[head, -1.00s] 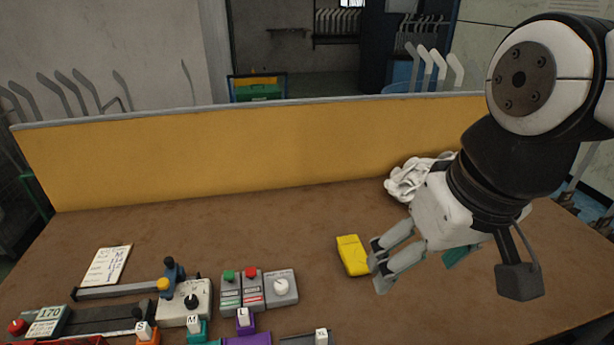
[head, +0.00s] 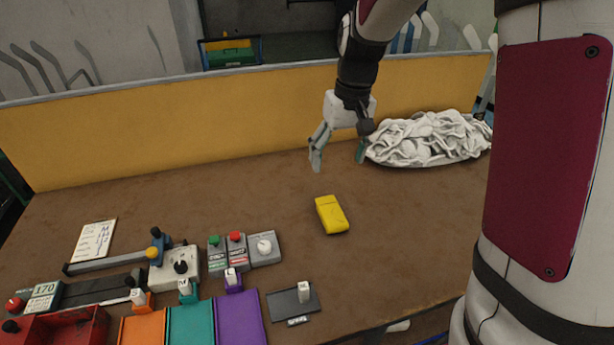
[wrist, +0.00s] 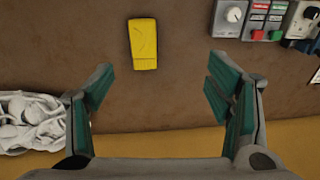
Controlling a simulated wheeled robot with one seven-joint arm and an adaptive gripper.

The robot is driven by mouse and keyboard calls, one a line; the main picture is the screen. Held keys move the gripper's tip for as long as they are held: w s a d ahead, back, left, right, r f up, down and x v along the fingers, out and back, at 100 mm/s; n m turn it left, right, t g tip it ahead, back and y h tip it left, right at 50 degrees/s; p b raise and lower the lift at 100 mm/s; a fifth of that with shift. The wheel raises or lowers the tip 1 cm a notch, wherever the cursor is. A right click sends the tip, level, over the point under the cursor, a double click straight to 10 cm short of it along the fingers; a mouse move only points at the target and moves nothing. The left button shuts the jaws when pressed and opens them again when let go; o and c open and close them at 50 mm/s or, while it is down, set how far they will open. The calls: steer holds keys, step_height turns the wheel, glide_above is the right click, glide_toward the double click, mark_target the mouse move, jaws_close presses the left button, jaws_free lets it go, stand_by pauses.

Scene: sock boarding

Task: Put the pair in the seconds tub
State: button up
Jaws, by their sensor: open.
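A small yellow flat item (head: 331,214), which may be the folded pair, lies alone on the brown table in the head view. It also shows in the wrist view (wrist: 143,44), beyond my fingertips. My gripper (head: 338,162) hangs open and empty behind the yellow item, near the yellow back panel. Its two teal-padded fingers are wide apart in the wrist view (wrist: 160,80), with bare table between them. A red open-topped tub (head: 62,327) is partly in view at the lower left; I cannot tell whether it is the seconds tub.
Control boxes with green and red buttons (head: 236,238) and a dial box (head: 264,247) stand left of the yellow item. Orange (head: 142,329), teal (head: 190,325) and purple (head: 240,318) trays line the front.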

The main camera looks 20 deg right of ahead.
steer(key=p, duration=0.1)
glide_above(331, 211)
step_height(331, 211, down, 9)
steer(key=shift+g+h, duration=0.4)
step_height(331, 211, down, 8)
steer(key=shift+d+f, duration=0.15)
steer(key=shift+f, duration=0.05)
steer(key=shift+s+f+p, duration=0.1)
steer(key=shift+f+p, duration=0.55)
steer(key=shift+f, duration=2.05)
steer(key=c, duration=1.4)
steer(key=shift+o, duration=0.2)
steer(key=shift+r, duration=0.1)
